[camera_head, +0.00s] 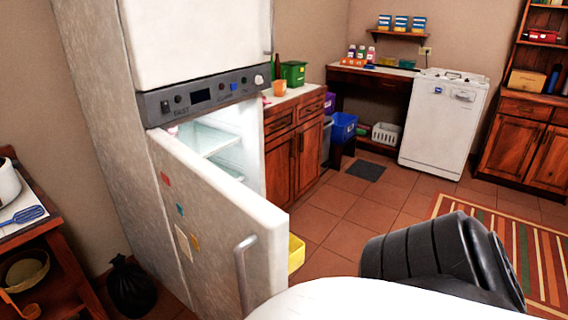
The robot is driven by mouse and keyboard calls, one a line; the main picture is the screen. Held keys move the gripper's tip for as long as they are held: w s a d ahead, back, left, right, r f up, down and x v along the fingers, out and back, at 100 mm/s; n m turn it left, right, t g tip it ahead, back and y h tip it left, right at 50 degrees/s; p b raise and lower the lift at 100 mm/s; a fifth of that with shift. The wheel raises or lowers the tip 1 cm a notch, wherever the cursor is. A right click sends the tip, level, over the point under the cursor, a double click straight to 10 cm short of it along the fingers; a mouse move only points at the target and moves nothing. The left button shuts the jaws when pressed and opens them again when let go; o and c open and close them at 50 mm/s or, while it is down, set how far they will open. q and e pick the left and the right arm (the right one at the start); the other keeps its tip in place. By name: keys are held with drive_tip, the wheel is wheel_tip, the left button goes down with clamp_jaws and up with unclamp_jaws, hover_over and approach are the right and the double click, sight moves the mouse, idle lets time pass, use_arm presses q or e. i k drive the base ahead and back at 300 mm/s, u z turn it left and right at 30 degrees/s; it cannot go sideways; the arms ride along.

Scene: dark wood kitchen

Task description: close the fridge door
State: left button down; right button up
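The white fridge (95,130) stands at the left, with a grey control panel (205,96) above its lower compartment. Its lower fridge door (215,208) is open and swung toward me, with a grey vertical handle (243,272) near its free edge and small coloured notes on its face. Glass shelves (212,140) show inside. A dark arm part of mine is at the lower right, apart from the door in the picture. Neither gripper is in view.
A black bag (130,287) sits on the floor left of the door. Wooden cabinets (294,150) stand right of the fridge.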

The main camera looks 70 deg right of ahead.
sight(237, 250)
drive_tip(key=z, duration=1.45)
drive_tip(key=i, duration=0.5)
drive_tip(key=k, duration=0.5)
drive_tip(key=z, duration=1.9)
drive_tip(key=k, duration=0.75)
drive_tip(key=u, duration=1.1)
drive_tip(key=i, duration=0.5)
